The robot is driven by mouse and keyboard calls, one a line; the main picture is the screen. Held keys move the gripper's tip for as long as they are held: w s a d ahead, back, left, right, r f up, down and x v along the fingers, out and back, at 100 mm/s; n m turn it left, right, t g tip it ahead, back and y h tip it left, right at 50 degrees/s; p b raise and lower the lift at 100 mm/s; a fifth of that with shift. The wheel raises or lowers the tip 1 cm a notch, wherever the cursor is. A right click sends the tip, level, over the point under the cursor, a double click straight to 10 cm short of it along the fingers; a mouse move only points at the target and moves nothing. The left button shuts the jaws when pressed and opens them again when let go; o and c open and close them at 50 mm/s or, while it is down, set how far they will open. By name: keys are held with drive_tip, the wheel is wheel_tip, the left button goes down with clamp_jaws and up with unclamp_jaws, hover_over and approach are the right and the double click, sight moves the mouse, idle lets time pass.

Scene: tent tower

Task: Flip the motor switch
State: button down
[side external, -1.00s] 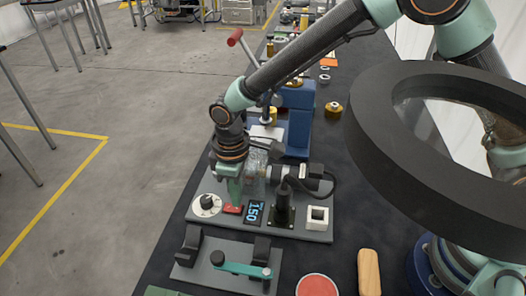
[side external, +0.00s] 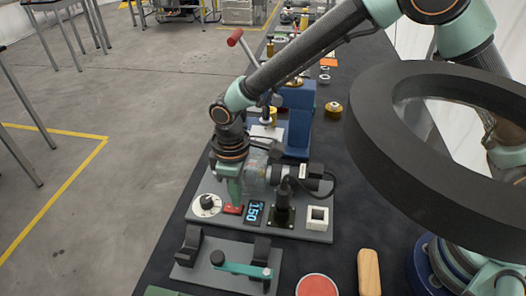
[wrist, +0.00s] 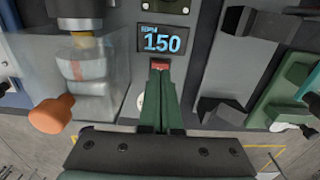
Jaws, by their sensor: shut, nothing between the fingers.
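The red switch (side external: 233,209) sits on the grey base plate (side external: 310,234), between a white dial with a black knob (side external: 206,205) and a display (side external: 254,213) reading 150. My gripper (side external: 235,203) points down with its green fingers shut and empty, its tips right at the switch. In the wrist view, the closed fingertips (wrist: 160,73) overlap the lower part of the red switch (wrist: 160,65), just below the "RPM 150" display (wrist: 162,40). I cannot tell whether the tips touch the switch or which way it is tipped.
A clear housing (wrist: 75,75) and an orange knob (wrist: 52,114) stand close to my fingers. The motor (side external: 310,180) and a white square block (side external: 317,217) share the plate. A fixture with a green lever (side external: 240,268) stands in front. A large dark ring (side external: 375,130) fills the right.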

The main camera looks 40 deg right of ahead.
drive_tip(key=shift+f, duration=0.9)
idle(1.0)
drive_tip(key=shift+r, duration=3.5)
drive_tip(key=d+r+m+t, duration=0.2)
drive_tip(key=d+r+m, duration=0.2)
drive_tip(key=d+r, duration=0.8)
drive_tip(key=s+d+r+m+t, duration=0.1)
drive_tip(key=s+d+r+m, duration=0.1)
drive_tip(key=s+d, duration=0.2)
drive_tip(key=s+d+r+m+t, duration=0.2)
drive_tip(key=s+d, duration=0.3)
drive_tip(key=d, duration=0.4)
drive_tip(key=shift+s+d+m+t, duration=0.2)
drive_tip(key=shift+m+t, duration=0.1)
drive_tip(key=shift+m, duration=0.2)
